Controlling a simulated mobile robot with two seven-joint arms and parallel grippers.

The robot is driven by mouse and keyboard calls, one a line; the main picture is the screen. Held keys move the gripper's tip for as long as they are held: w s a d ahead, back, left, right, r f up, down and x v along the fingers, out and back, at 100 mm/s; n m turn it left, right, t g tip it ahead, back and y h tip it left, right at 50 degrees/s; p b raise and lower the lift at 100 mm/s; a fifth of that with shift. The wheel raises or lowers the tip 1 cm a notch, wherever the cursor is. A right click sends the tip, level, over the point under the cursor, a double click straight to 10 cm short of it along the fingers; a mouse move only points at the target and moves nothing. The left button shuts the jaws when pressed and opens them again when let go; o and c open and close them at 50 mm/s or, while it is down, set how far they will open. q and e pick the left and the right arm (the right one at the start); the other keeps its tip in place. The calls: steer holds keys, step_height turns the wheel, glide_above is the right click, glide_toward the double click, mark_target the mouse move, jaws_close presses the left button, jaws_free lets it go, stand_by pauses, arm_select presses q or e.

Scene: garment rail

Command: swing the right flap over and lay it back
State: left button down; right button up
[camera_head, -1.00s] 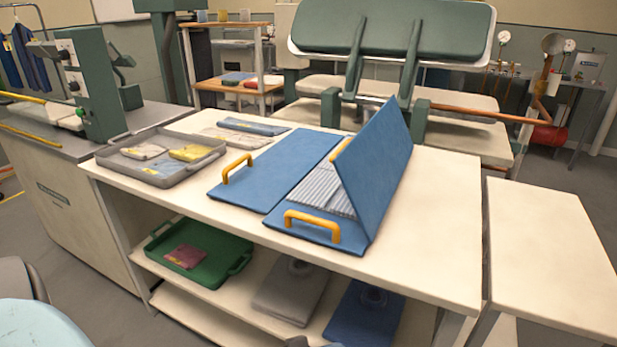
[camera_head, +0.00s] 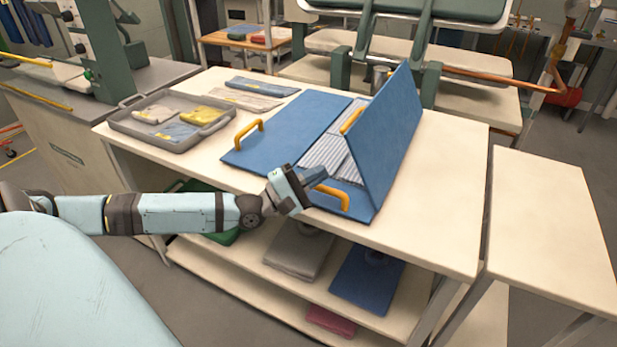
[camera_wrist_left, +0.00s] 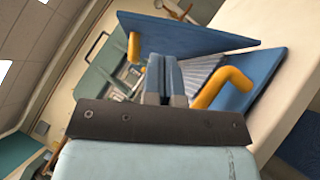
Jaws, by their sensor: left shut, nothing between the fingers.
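The blue folding board lies on the table. Its right flap (camera_head: 402,130) stands raised and tilted, leaning over to the right of the middle. Its left flap (camera_head: 290,135) lies flat. A grey striped garment (camera_head: 326,158) lies between them, partly hidden by the right flap. A yellow handle (camera_head: 332,197) is on the board's near panel (camera_head: 357,208); another yellow handle (camera_head: 350,121) shows beside the right flap. My left gripper (camera_head: 317,176) is shut and empty above the board's near edge, close to the near handle. The wrist view shows its closed fingers (camera_wrist_left: 166,78) beside the handle (camera_wrist_left: 222,87). My right gripper is out of view.
A grey tray (camera_head: 122,124) with folded cloths stands at the table's left, with folded garments (camera_head: 262,92) behind the board. The white table (camera_head: 445,190) is bare right of the board. A side table (camera_head: 550,220) stands further right. Shelves with boards lie below.

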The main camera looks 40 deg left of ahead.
arm_select(q)
steer(key=x, duration=0.5)
steer(key=shift+w+d+r, duration=0.15)
steer(key=shift+w+d, duration=0.05)
steer(key=shift+w, duration=0.1)
steer(key=shift+r, duration=0.1)
